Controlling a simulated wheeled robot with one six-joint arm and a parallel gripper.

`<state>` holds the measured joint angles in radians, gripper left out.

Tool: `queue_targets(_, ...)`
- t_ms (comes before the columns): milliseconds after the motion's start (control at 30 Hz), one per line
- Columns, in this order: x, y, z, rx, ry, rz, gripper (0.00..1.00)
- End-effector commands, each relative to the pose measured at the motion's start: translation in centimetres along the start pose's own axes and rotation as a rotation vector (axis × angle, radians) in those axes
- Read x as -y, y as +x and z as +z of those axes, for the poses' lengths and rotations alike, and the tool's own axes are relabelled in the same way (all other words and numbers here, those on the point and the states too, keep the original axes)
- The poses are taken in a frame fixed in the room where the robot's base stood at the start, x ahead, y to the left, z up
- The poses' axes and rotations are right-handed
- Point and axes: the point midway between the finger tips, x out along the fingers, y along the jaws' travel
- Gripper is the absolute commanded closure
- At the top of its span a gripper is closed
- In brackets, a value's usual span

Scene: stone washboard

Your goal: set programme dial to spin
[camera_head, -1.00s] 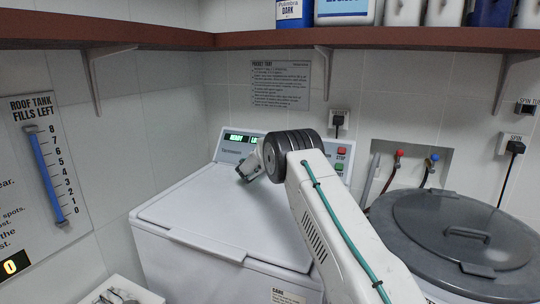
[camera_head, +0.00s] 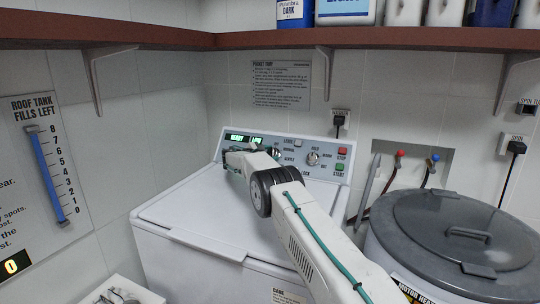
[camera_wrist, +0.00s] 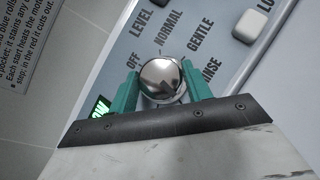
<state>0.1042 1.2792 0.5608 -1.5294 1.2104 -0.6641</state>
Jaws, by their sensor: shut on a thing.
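The programme dial (camera_wrist: 161,78) is a round, shiny chrome knob on the washing machine's blue-grey panel. It shows between the teal fingers of my gripper (camera_wrist: 164,84) in the wrist view. The gripper is shut on the dial, one finger at each side. The labels OFF, NORMAL, GENTLE and RINSE show around the dial. I see no SPIN label beside it, and I cannot make out a pointer on the knob. In the head view my arm reaches over the lid of the white washing machine (camera_head: 185,215) to its back panel.
A second knob (camera_head: 312,158) sits right of the dial. Farther right are the red STOP button (camera_head: 341,152) and green START button (camera_head: 339,167). The panel's green display (camera_head: 246,139) reads READY. A grey-lidded tub (camera_head: 440,215) stands at the right. A brown shelf (camera_head: 400,38) runs above.

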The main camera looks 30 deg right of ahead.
Motion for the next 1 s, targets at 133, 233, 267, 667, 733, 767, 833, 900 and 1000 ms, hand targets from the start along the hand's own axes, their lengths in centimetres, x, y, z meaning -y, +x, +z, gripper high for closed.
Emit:
queue_targets(133,0.18,0.03,-0.12,0.004,0.041,-0.036,0.74)
queue_targets(233,0.16,0.04,-0.10,0.006,0.063,-0.051,0.74)
queue_targets(267,0.17,0.05,-0.11,0.006,0.068,-0.055,0.74)
queue_targets(667,0.24,0.10,-0.08,0.008,0.093,-0.077,0.74)
queue_targets(733,0.25,0.11,-0.08,0.009,0.093,-0.078,0.74)
queue_targets(767,0.26,0.11,-0.08,0.009,0.092,-0.078,0.74)
queue_targets(833,0.27,0.12,-0.08,0.009,0.092,-0.078,0.74)
queue_targets(900,0.28,0.12,-0.08,0.009,0.092,-0.078,0.74)
queue_targets(1000,0.27,0.13,-0.09,0.008,0.092,-0.077,0.32)
